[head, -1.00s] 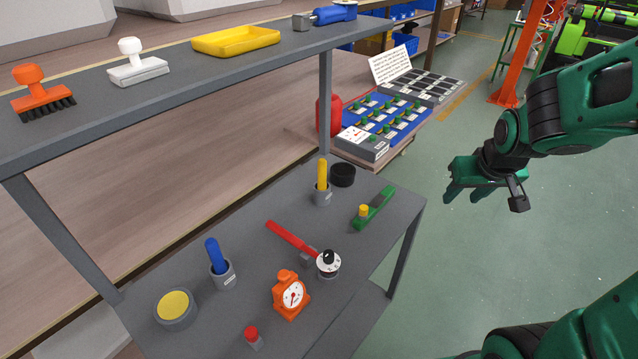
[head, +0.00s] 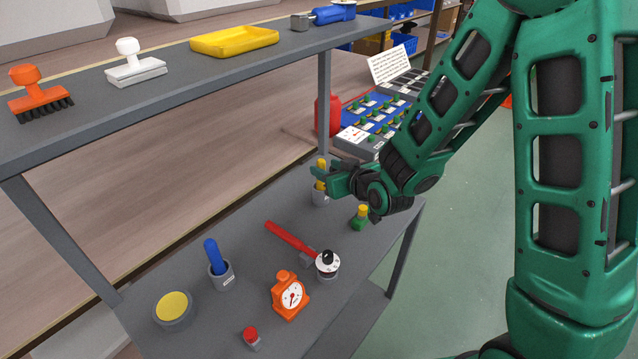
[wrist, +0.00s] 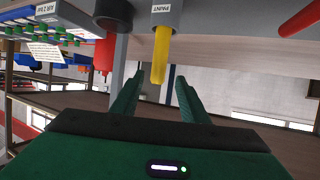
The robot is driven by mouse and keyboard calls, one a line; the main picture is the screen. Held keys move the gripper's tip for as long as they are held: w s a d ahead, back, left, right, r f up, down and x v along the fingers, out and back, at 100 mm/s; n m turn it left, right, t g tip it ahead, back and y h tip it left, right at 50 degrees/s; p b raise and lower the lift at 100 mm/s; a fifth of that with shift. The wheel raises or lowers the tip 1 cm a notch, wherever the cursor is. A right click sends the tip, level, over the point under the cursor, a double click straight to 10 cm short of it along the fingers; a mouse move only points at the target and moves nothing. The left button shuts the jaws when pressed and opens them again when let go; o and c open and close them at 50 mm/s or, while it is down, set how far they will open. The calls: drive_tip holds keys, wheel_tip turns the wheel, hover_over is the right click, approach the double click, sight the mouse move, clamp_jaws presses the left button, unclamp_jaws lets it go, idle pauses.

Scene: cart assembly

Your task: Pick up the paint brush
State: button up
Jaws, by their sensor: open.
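The paint brush shows as a yellow handle (head: 322,163) standing upright in a small grey cup (head: 320,200) at the back of the lower shelf. My gripper (head: 319,179) is open at the handle, and its fingers hide part of it. In the wrist view the cup (wrist: 167,14) carries a label reading PAINT. The yellow handle (wrist: 161,55) points down in that picture, with its tip between my open fingertips (wrist: 157,84). I cannot tell how deep the handle lies between the fingers. The brush's lower end is hidden in the cup.
My arm covers part of a green brush with a yellow knob (head: 360,216).

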drive_tip(key=x, duration=0.8)
drive_tip(key=shift+w+f, duration=0.35)
drive_tip(key=shift+d, duration=0.1)
clamp_jaws()
